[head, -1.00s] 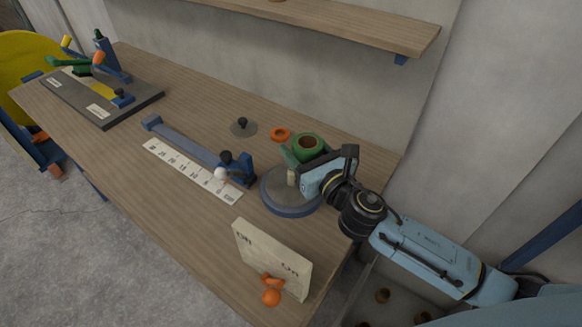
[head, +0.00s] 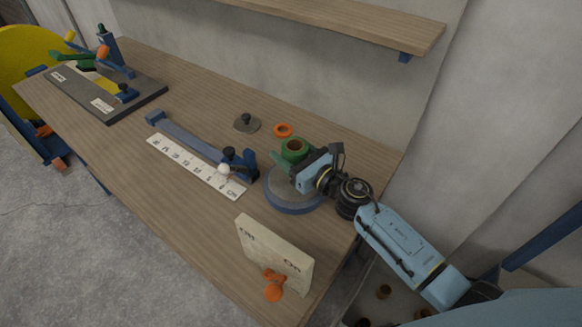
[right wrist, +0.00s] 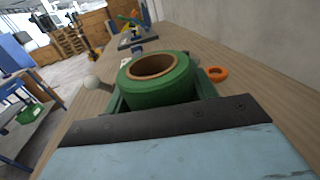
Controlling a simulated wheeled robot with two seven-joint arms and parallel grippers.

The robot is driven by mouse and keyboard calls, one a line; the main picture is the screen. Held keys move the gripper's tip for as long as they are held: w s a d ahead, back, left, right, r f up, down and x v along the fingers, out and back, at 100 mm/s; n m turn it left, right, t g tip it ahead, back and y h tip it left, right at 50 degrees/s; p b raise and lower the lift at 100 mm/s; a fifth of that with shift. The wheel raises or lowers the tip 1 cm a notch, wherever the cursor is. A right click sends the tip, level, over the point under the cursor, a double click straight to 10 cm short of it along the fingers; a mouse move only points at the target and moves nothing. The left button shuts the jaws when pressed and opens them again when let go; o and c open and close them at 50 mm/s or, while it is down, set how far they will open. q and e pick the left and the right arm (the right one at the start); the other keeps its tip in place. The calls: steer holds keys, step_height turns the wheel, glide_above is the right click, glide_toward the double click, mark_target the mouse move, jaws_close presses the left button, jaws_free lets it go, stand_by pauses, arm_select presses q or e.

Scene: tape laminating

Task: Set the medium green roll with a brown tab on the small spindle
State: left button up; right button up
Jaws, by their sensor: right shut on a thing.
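The green roll (head: 294,156) with a brown core is held in my right gripper (head: 290,160). It also shows in the right wrist view (right wrist: 160,93), upright, with its open core facing up between the green fingers. No brown tab can be made out on it. The roll is above or just behind the far side of a round grey disc with a blue rim (head: 294,207); its height over the disc is unclear. I cannot pick out the small spindle for certain; my gripper hides part of the disc. My left gripper is not in view.
An orange ring (head: 283,130) and a small grey disc with a black knob (head: 246,124) lie behind the roll. A blue bar device (head: 190,137) and a white scale (head: 194,166) lie to the left. A pale board (head: 272,255) with an orange knob stands in front.

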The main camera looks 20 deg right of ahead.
mark_target(292, 163)
steer(key=shift+f+b, duration=0.8)
steer(key=shift+f, duration=1)
steer(key=shift+f, duration=0.15)
steer(key=o, duration=1)
steer(key=shift+s+d, duration=0.15)
steer(key=shift+s, duration=0.1)
steer(key=b+v, duration=0.1)
steer(key=v, duration=1)
steer(key=shift+s+d, duration=0.1)
steer(key=shift+s, duration=0.15)
